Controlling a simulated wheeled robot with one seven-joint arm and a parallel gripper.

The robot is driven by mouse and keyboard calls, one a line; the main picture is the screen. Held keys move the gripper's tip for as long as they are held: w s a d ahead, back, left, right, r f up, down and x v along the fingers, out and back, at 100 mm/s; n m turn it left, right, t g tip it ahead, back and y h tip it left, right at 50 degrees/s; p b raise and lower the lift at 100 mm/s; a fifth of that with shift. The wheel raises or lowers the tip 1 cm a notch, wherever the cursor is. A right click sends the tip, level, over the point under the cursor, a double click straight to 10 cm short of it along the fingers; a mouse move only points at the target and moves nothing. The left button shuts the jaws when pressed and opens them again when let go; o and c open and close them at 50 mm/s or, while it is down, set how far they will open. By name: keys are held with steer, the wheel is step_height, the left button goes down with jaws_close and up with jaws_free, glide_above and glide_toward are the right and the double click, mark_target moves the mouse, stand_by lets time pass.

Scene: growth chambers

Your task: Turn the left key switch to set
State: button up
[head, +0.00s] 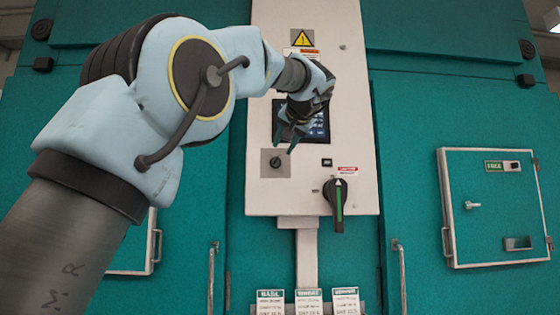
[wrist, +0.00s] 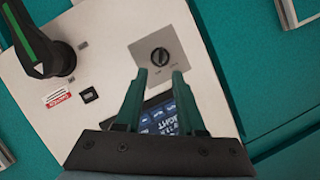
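The key switch is a round black knob (head: 276,161) on a grey square plate (head: 268,170), at the lower left of the white control panel. In the wrist view the knob (wrist: 159,57) and its plate (wrist: 178,43) lie just beyond my fingertips; the small lettering on the plate is too small to read. My gripper (head: 287,140) is in front of the panel, just above the knob. In the wrist view my gripper (wrist: 160,73) has its two green fingers apart with nothing between them. The fingers appear clear of the knob.
A dark screen (head: 319,124) sits above the switch, partly behind my gripper. A large black-and-green handle (head: 337,200) sticks out at the panel's lower right. Teal chamber doors flank the panel, with a small hatch (head: 495,215) on the right. Labelled cards (head: 308,300) stand below.

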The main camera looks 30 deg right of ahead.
steer(key=shift+v, duration=1.55)
steer(key=w+a+f+g+y, duration=0.1)
steer(key=w+a+f+g, duration=0.1)
steer(key=w+a+f, duration=0.45)
steer(key=w+a+f+g+y, duration=0.1)
steer(key=w+f, duration=0.2)
steer(key=f, duration=0.7)
steer(key=w+a+f+n+g+y, duration=0.15)
steer(key=a+f+g, duration=0.25)
steer(key=a+f, duration=1.3)
steer(key=s+a+f+n+g, duration=0.2)
steer(key=s+a+f+n, duration=0.1)
steer(key=s+a+f, duration=0.6)
steer(key=s+a+f+n+g, duration=0.3)
steer(key=s+a+f, duration=0.6)
steer(key=f, duration=0.6)
steer(key=shift+s+a+f, duration=0.25)
steer(key=shift+s, duration=0.95)
